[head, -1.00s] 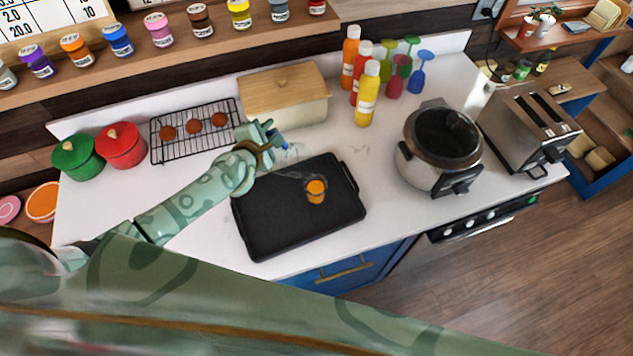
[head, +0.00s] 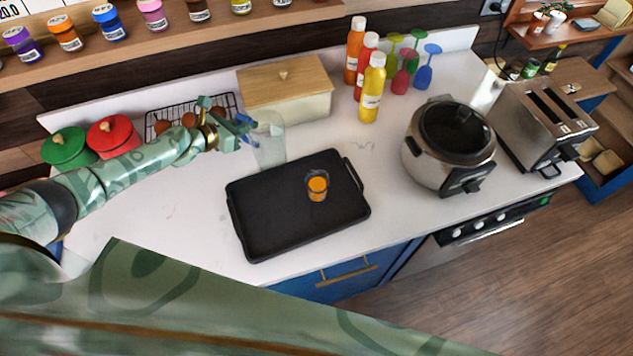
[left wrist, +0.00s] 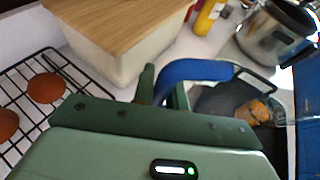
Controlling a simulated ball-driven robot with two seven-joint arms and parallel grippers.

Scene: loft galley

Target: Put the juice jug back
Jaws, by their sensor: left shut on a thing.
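The juice jug (head: 268,142) is clear and looks empty. It is upright at the back left edge of the black tray; I cannot tell if its base touches the counter. My left gripper (head: 243,124) is at its left side, shut on its blue handle (left wrist: 195,69). A small glass (head: 317,186) with orange juice stands on the tray (head: 265,222). In the left wrist view the fingers hide part of the handle, and the jug's body is hard to make out. My right gripper is not in view.
Red (head: 115,138) and green (head: 68,150) pots are at left. Bottles (head: 372,90), a cooker (head: 447,150) and a toaster (head: 545,125) stand right. Counter left of the tray is clear.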

